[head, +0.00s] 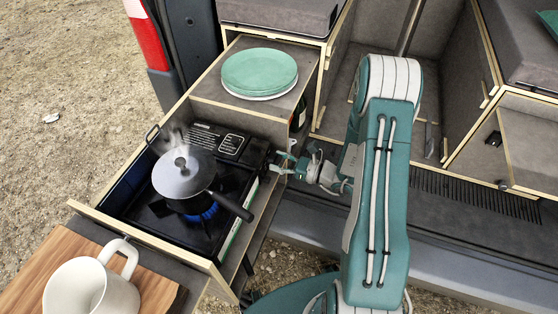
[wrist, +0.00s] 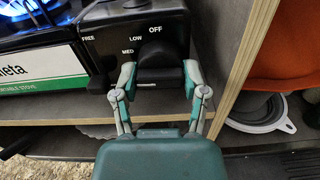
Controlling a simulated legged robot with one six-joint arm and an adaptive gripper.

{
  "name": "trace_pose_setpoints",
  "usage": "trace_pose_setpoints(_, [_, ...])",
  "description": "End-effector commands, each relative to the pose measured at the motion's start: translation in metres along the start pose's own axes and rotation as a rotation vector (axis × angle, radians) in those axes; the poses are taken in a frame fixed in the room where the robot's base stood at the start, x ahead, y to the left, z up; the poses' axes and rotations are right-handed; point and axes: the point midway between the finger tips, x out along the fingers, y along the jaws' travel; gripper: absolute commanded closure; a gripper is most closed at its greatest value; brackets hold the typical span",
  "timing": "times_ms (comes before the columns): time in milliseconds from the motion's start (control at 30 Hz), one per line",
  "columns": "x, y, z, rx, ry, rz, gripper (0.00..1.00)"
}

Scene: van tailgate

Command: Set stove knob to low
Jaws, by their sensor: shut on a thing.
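The black portable stove (head: 150,215) sits in the pulled-out drawer, with a blue flame under the pot (head: 172,183). Its black knob (wrist: 158,55) is on the front panel in the wrist view, below printed labels reading FREE, MED, LOW and OFF. My gripper (wrist: 159,76) has one finger on each side of the knob and is shut on it. The knob's exact pointing direction is hard to tell. In the head view my gripper (head: 281,163) is at the stove's right side, and the knob is hidden there.
Green plates (head: 259,70) are stacked on the cabinet behind the stove. A white mug (head: 90,290) stands on a wooden board (head: 158,286) in front. The pot handle points toward the lower right. A grey collapsible bowl (wrist: 262,112) lies in the compartment to the right.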

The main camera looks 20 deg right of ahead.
Motion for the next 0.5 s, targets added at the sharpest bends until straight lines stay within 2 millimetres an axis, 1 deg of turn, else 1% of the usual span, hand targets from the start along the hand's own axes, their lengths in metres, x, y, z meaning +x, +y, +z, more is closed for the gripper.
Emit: trace_pose_setpoints(500, [0.0004, -0.0023, 0.0006, 0.484, -0.002, -0.003, 0.91])
